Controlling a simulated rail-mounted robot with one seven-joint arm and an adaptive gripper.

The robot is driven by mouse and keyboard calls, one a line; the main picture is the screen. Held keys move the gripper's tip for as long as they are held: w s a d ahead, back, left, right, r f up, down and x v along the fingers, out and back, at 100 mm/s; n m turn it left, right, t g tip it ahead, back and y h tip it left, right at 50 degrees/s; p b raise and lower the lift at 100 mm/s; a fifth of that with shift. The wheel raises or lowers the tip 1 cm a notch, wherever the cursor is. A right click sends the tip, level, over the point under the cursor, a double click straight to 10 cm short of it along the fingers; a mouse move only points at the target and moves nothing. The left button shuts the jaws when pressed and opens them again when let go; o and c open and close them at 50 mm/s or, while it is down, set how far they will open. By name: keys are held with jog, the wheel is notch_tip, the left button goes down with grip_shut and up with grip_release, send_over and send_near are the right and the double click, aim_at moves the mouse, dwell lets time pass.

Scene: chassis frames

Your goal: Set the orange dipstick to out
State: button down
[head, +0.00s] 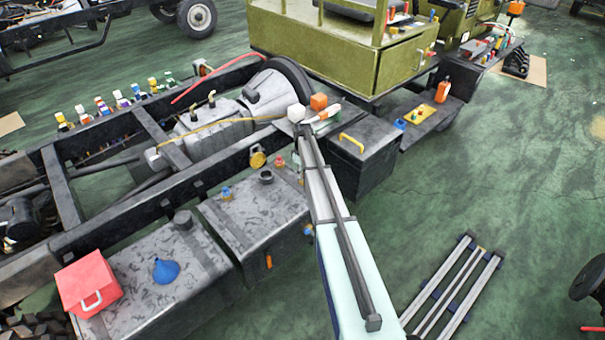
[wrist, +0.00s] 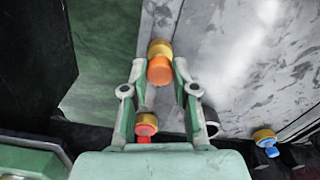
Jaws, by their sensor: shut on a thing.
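My gripper (wrist: 160,70) shows in the wrist view with its two pale fingers closed around an orange round cap with a yellow collar, which I take for the orange dipstick (wrist: 160,71). It sits by the left edge of the mottled grey tank (wrist: 225,60). How far the dipstick stands out of its seat cannot be told. In the head view my arm hides the gripper and the held dipstick; the tank (head: 240,222) shows left of the arm.
In the wrist view a red cap (wrist: 146,127) is close below the fingers, and a blue cap (wrist: 268,142) is at the right. In the head view a blue funnel (head: 166,271) and red box (head: 88,284) stand on another tank.

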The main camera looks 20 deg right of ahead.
notch_tip(320, 180, up, 8)
jog(key=shift+r, duration=0.1)
jog(key=c, duration=0.9)
grip_release()
notch_tip(320, 180, up, 12)
